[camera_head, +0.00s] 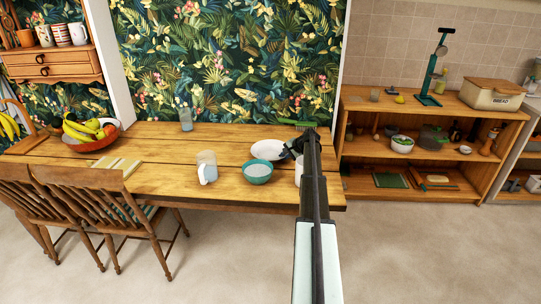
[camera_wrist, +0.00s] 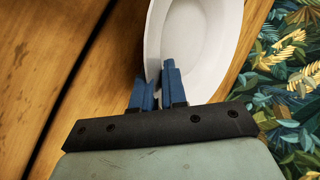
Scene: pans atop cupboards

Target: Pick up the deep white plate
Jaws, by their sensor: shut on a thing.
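The deep white plate (camera_head: 267,149) is on the right part of the wooden table, towards the wall, in the head view. It fills the upper middle of the wrist view (camera_wrist: 205,50). My gripper (camera_wrist: 160,75) is shut on the plate's rim, with one blue finger inside the plate and the other outside it. In the head view my gripper (camera_head: 288,150) is at the plate's right edge, and my arm covers what lies behind it. I cannot tell whether the plate touches the table.
A teal bowl (camera_head: 258,172) stands just in front of the plate, and a white mug (camera_head: 207,168) is left of it. A white object (camera_head: 298,173) is partly hidden by my arm. A glass (camera_head: 186,119) and fruit bowl (camera_head: 92,136) stand further left.

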